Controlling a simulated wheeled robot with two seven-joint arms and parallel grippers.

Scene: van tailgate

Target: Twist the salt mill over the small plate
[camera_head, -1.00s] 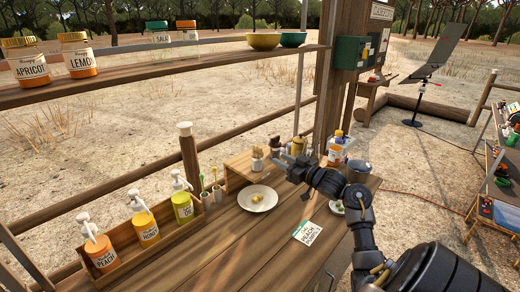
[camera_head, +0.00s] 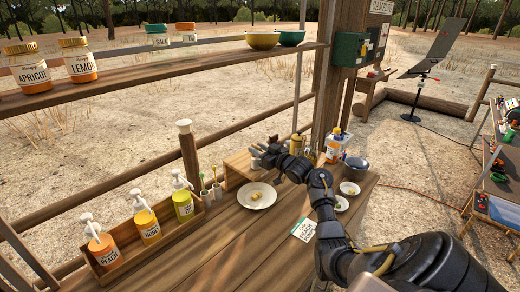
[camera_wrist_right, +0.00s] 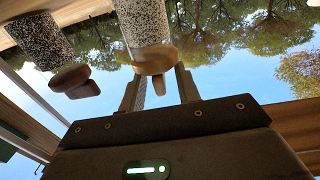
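A pale speckled mill with a light wooden top (camera_wrist_right: 143,25) hangs in from the top of the right wrist view, which is upside down. My right gripper (camera_wrist_right: 160,92) is open there. Its fingers stand apart with sky between them, their tips partly hidden behind the mill's top. In the head view my right gripper (camera_head: 262,153) is at the small wooden riser (camera_head: 234,164) and mostly covers the mill. A darker speckled mill (camera_wrist_right: 38,38) stands beside it. The small white plate (camera_head: 257,195) with yellowish pieces lies just in front of the riser. My left gripper is out of view.
Pump bottles (camera_head: 147,228) stand in a wooden rack at the left. A label card (camera_head: 304,229) lies on the table right of the plate. Small bowls (camera_head: 349,188) and a bottle caddy (camera_head: 337,147) are at the right. A shelf with jars (camera_head: 79,60) runs above.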

